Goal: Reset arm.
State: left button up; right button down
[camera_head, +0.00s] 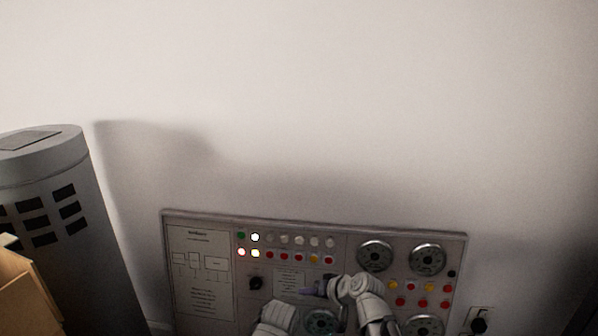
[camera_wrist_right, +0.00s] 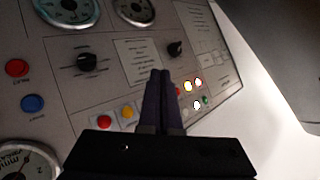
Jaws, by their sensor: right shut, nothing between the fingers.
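My right gripper (camera_head: 312,292) is in front of the middle of a grey control panel (camera_head: 203,268) in the head view. In the right wrist view the two dark fingers of my right gripper (camera_wrist_right: 161,78) are together with nothing between them. Their tips point toward the panel (camera_wrist_right: 95,90), near a white label and a black knob (camera_wrist_right: 175,48). I cannot tell whether they touch the panel. The black knob (camera_head: 255,283) also shows in the head view, left of the gripper. My left gripper is not in view.
The panel carries round dials (camera_head: 375,256), rows of coloured buttons and a few lit lamps (camera_head: 255,237). A grey cylinder with dark vents (camera_head: 55,190) stands at the left, beside a brown box (camera_head: 22,300). A wall socket with a plug (camera_head: 478,322) is at the lower right. The wall above is bare.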

jog(key=s+d+f+g+h+p, duration=0.1)
jog(key=s+d+f+g+h, duration=0.25)
jog(key=s+d, duration=0.35)
jog(key=s+d+f+g+h+p, duration=0.1)
jog(key=s+d+f+g+h, duration=0.25)
jog(key=s+d, duration=0.35)
jog(key=s+a+r+n+p, duration=0.1)
jog(key=s+a+r+p, duration=0.1)
jog(key=r+p, duration=0.5)
jog(key=s+a+r+n+h+p, duration=0.1)
jog(key=s+a+r+p, duration=0.1)
jog(key=a+r+p, duration=0.3)
jog(key=s+a+r+n+p, duration=0.1)
jog(key=s+a+r+p, duration=0.1)
jog(key=r+p, duration=0.9)
jog(key=shift+a+r+g+h, duration=0.3)
jog(key=shift+a+r, duration=0.2)
jog(key=shift+a, duration=0.2)
